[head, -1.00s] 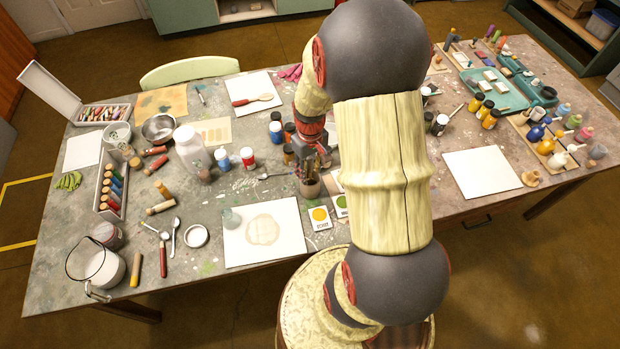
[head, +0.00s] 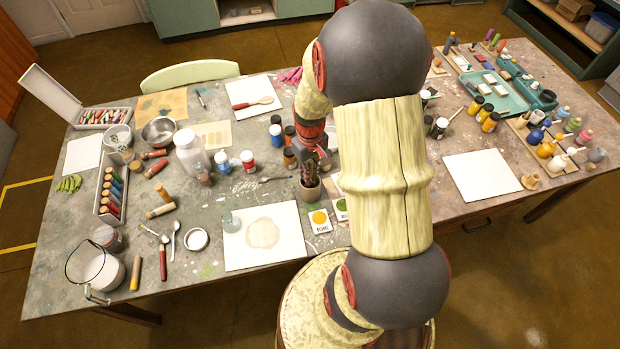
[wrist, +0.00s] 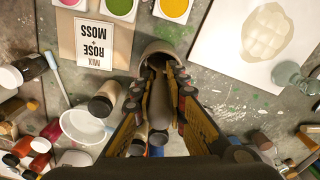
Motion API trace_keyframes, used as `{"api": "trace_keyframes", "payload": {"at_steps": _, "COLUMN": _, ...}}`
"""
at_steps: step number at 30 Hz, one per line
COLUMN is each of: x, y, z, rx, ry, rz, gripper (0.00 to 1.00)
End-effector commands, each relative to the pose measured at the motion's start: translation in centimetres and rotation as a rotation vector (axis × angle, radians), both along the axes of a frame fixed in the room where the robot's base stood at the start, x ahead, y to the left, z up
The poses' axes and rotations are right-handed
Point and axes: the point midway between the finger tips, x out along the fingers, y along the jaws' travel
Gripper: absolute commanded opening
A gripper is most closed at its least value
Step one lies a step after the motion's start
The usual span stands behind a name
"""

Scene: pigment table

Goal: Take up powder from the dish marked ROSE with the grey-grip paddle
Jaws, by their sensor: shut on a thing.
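My gripper (head: 311,176) is over the small brown pot (head: 309,192) near the table's middle. In the wrist view its fingers (wrist: 163,84) are shut on an upright grey grip (wrist: 160,112), which appears to be the paddle's. The lower end of the paddle is hidden by the fingers and the pot (wrist: 160,50). A dish of pink-red powder (wrist: 75,3), likely the ROSE one, is cut off at the wrist view's top edge; its label is not visible. My arm hides it in the head view. Dishes of green (wrist: 120,8) and yellow powder (wrist: 174,8) stand beside it.
A card reading MIX ROSE + MOSS (wrist: 95,45) lies near the dishes. A white sheet (head: 285,245) with a beige patch and a small glass jar (head: 231,221) are left of the pot. Several paint jars (head: 248,161) stand behind it.

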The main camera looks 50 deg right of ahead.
Motion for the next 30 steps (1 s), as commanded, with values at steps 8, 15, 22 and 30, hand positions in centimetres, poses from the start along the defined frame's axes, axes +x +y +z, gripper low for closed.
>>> {"api": "trace_keyframes", "payload": {"at_steps": 8, "x": 0.1, "y": -0.1, "z": 2.4, "rx": -0.002, "ry": -0.003, "rz": 0.000, "gripper": 0.00}}
{"api": "trace_keyframes", "payload": {"at_steps": 15, "x": 0.1, "y": -0.1, "z": 7.1, "rx": -0.002, "ry": -0.003, "rz": 0.000, "gripper": 0.00}}
{"api": "trace_keyframes", "payload": {"at_steps": 22, "x": 0.0, "y": 0.0, "z": 9.7, "rx": 0.000, "ry": -0.001, "rz": 0.000, "gripper": 0.00}}
{"api": "trace_keyframes", "payload": {"at_steps": 30, "x": 0.0, "y": 0.0, "z": 10.0, "rx": 0.000, "ry": 0.000, "rz": 0.000, "gripper": 0.00}}
